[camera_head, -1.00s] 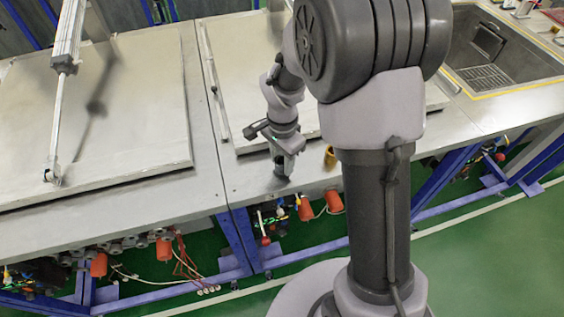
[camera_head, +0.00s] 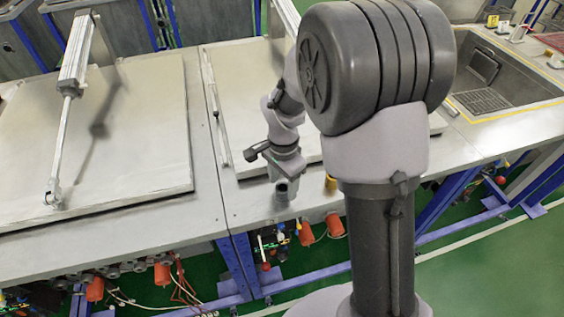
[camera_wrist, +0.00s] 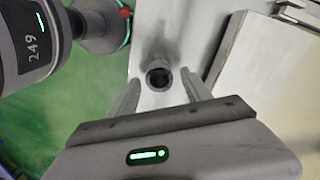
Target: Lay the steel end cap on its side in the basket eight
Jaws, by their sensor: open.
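The steel end cap (camera_wrist: 158,79) stands on the grey bench top, a short grey cylinder with a dark round opening facing up. In the head view the cap (camera_head: 281,191) is near the bench's front edge, just below my gripper. My gripper (camera_wrist: 160,84) is open in the wrist view, with one finger on each side of the cap and gaps between. No grip on the cap shows. I cannot make out basket eight in either view.
A yellow cup-like piece (camera_head: 330,183) stands just right of the cap. A raised pale panel (camera_head: 235,135) lies behind, and a larger panel (camera_head: 150,150) with a cylinder rod (camera_head: 63,140) is at left. A sink (camera_head: 500,75) is at right.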

